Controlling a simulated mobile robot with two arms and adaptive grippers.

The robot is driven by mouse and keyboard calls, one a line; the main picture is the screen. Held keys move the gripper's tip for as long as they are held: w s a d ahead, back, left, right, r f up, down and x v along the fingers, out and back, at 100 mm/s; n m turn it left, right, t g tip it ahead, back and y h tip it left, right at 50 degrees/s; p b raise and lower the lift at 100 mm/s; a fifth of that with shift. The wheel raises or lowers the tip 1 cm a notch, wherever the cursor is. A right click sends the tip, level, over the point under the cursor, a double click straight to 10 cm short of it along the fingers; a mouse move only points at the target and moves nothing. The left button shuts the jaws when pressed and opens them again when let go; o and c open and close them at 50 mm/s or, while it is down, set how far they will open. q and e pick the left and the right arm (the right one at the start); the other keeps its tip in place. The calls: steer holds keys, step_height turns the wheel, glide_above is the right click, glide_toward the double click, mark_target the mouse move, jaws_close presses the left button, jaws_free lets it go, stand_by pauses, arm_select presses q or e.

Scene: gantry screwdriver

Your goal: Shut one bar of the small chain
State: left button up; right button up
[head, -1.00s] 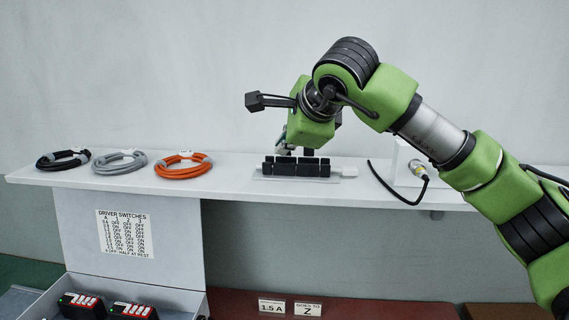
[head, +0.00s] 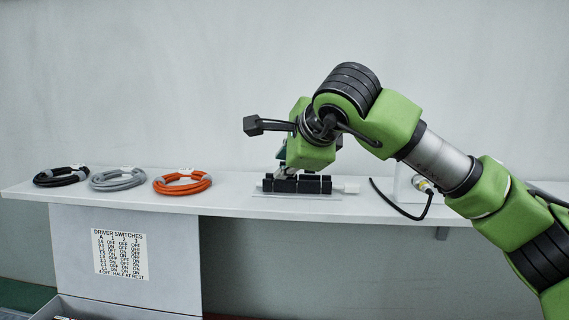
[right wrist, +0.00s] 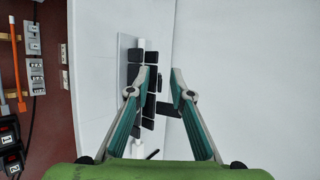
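The small chain (head: 312,185), a short row of black links on a clear plate, lies on the white shelf. In the right wrist view the chain (right wrist: 134,75) runs up the picture, with black bars (right wrist: 165,108) sticking out on its right side. I cannot tell exactly which bars are fully open. My right gripper (right wrist: 155,84) is over the chain with its teal fingers apart, one on each side of a black bar. Whether a finger touches it is unclear. In the head view my right gripper (head: 283,170) is partly hidden behind its wrist. My left gripper is out of view.
Black (head: 62,177), grey (head: 117,179) and orange (head: 182,183) cable coils lie on the shelf (head: 225,203) at left. A connector with a black cable (head: 423,186) stands to the right of the chain. A driver switches chart (head: 120,254) hangs below.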

steer(key=shift+s, duration=0.1)
steer(key=v, duration=1.2)
